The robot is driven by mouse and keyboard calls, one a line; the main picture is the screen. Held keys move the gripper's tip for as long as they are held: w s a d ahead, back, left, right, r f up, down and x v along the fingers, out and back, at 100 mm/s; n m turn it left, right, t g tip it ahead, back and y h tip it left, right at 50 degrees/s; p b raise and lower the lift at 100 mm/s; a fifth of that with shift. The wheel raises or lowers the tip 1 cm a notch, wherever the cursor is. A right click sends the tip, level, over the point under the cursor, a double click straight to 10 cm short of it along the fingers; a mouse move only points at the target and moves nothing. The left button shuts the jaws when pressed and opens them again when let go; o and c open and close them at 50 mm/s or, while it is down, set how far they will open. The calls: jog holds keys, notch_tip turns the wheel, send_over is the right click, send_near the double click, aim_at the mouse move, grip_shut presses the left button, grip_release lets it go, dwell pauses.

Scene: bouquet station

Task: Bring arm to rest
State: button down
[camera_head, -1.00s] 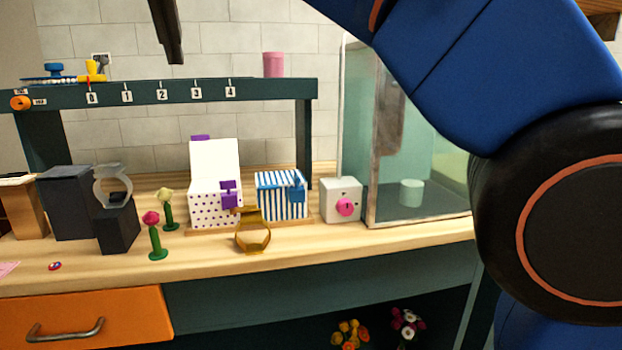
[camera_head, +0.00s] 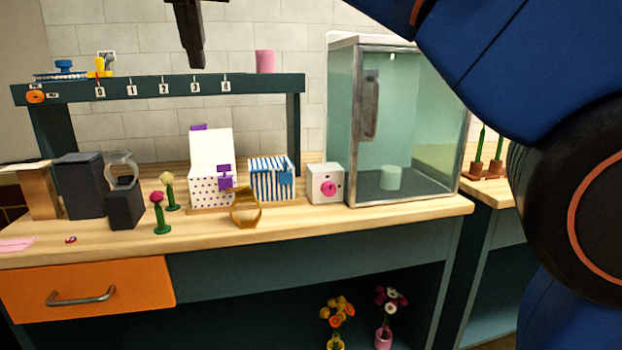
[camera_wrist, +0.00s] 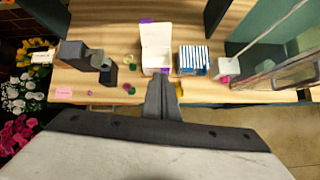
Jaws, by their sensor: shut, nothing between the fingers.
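My gripper (camera_head: 190,52) hangs at the top of the head view, dark, above and in front of the shelf rail. Its fingers are together with nothing between them. In the wrist view my gripper (camera_wrist: 162,82) points toward the counter, its closed fingers overlapping the front of the white box with purple dots. My blue arm fills the upper right of the head view. The gripper is apart from the counter (camera_head: 330,222) and the things on it.
An open purple-dotted box (camera_head: 210,190), a blue-striped box (camera_head: 268,184) and a gold ring-shaped holder (camera_head: 245,212) stand mid-counter. A glass cabinet (camera_head: 430,130) stands right. Two flowers on green stands (camera_head: 161,218) are left. Potted flowers (camera_head: 338,318) sit below.

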jog(key=w+d+f+m+h, duration=0.15)
jog(key=d+f+m, duration=0.25)
jog(key=d, duration=0.4)
jog(key=w+d+f+m+y, duration=0.1)
jog(key=w+d+f+m, duration=0.2)
jog(key=d, duration=0.4)
jog(key=s+d+f+m+g, duration=0.1)
jog(key=s+d+f+m, duration=0.1)
jog(key=d+f+m, duration=0.5)
jog(key=s+d+f+m+g, duration=0.1)
jog(key=s+d+f+m, duration=0.15)
jog(key=d+f, duration=0.45)
jog(key=s+d+f+m, duration=0.6)
jog(key=f, duration=0.3)
jog(key=s+d+f+m+h, duration=0.1)
jog(key=s+d+f+m, duration=0.4)
jog(key=f, duration=0.5)
jog(key=s+d+f+m, duration=0.6)
jog(key=d+f+m, duration=0.2)
jog(key=f+m, duration=0.1)
jog(key=shift+s+f+g, duration=0.3)
jog(key=shift+f+g, duration=0.1)
jog(key=shift+f, duration=0.05)
